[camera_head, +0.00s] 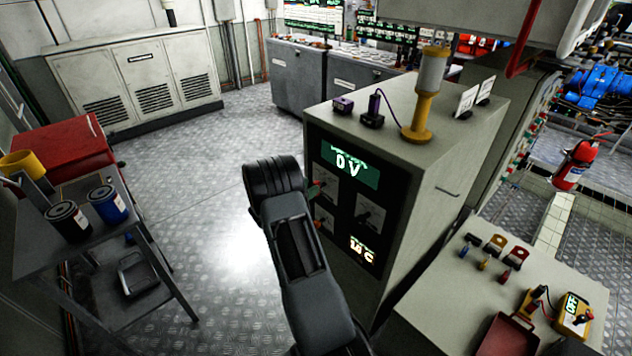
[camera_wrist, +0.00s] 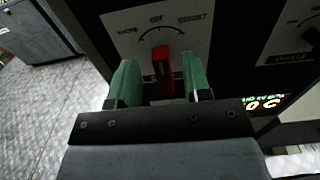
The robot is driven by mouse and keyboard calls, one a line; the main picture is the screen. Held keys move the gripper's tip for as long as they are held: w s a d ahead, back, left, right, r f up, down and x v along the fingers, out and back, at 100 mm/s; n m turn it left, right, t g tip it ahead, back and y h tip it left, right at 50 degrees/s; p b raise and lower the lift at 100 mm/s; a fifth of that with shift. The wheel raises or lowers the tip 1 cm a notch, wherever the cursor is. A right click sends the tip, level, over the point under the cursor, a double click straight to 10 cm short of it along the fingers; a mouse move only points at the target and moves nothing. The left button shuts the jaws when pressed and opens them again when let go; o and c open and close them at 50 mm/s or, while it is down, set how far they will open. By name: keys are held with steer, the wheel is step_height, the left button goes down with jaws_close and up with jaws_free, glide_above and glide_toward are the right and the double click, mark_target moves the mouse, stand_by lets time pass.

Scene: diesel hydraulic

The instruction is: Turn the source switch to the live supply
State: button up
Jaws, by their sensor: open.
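The source switch has a red handle (camera_wrist: 162,68) on a white plate (camera_wrist: 205,22) with a printed arc and several small labels. The handle stands upright, below the middle label, which seems to read OFF. My gripper (camera_wrist: 160,82) is open, with one green finger on each side of the handle. Gaps show between the fingers and the handle, and I cannot tell of any contact. In the head view, the panel is on the front of a grey cabinet (camera_head: 440,150), partly hidden by my arm. Its green display (camera_head: 349,165) reads 0 V.
A second plate (camera_wrist: 290,38) with a dark knob is to the right on the panel. A lit readout (camera_head: 362,248) ending in C is below. A workbench (camera_head: 450,290) with tools stands right of the cabinet, and a cart (camera_head: 50,262) with cans stands left. Open floor (camera_head: 190,190) lies between.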

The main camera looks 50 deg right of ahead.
mark_target(313, 184)
steer(key=shift+s+d, duration=0.1)
steer(key=shift+d, duration=1.7)
steer(key=shift+c, duration=0.4)
jaws_close()
